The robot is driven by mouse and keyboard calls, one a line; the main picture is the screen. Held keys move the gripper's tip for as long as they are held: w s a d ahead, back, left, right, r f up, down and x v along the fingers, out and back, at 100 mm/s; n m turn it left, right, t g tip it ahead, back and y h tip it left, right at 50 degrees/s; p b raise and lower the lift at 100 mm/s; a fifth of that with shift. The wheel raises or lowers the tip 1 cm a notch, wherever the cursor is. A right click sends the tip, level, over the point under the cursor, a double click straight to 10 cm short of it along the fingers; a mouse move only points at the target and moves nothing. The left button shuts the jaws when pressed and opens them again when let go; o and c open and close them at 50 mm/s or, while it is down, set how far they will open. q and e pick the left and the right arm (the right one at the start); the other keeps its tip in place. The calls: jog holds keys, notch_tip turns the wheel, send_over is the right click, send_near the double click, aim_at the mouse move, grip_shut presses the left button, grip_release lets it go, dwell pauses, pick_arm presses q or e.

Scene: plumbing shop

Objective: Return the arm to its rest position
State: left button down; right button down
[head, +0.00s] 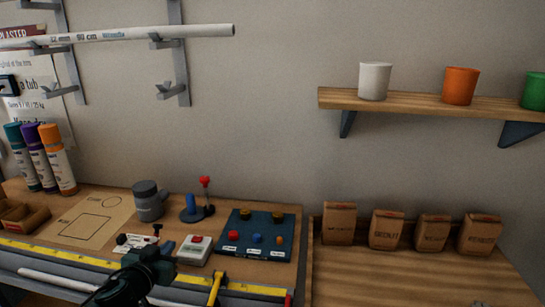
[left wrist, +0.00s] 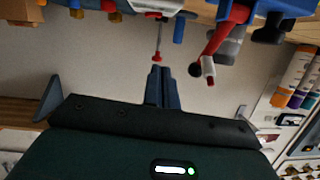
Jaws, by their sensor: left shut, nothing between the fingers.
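My left gripper (head: 157,236) is in the lower left of the head view, over the front part of the workbench (head: 120,226). In the left wrist view its two dark fingers (left wrist: 161,74) are together with nothing between them. The wrist picture is upside down, with the bench along its top edge. My right gripper does not show in either view.
A board with coloured knobs (head: 262,250), a white box with a red button (head: 194,250) and a grey pot (head: 149,200) stand near the gripper. A yellow ruler (head: 60,260) runs along the bench front. Paper bags (head: 388,230) stand right, below a shelf (head: 420,101) with cups.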

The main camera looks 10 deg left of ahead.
pick_arm(q)
jog(key=s+d+f+g+y, duration=0.1)
jog(key=s+d+f+g, duration=0.15)
jog(key=s+d, duration=0.2)
jog(key=s+d+f+g, duration=0.2)
jog(key=s+d+f, duration=0.15)
jog(key=s, duration=0.25)
jog(key=s+d+f+m+g+h, duration=0.1)
jog(key=s+d+g, duration=0.15)
jog(key=s, duration=0.75)
jog(key=s+d+f+g+h, duration=0.15)
jog(key=s+g, duration=0.25)
jog(key=s, duration=0.6)
jog(key=w+d+f+t+h, duration=0.1)
jog(key=w+d+f+t, duration=0.1)
jog(key=f, duration=0.3)
jog(key=w+d+f+m+t+h, duration=0.1)
jog(key=w+d+f+t, duration=0.2)
jog(key=d+f+t, duration=0.1)
jog(key=shift+f, duration=0.5)
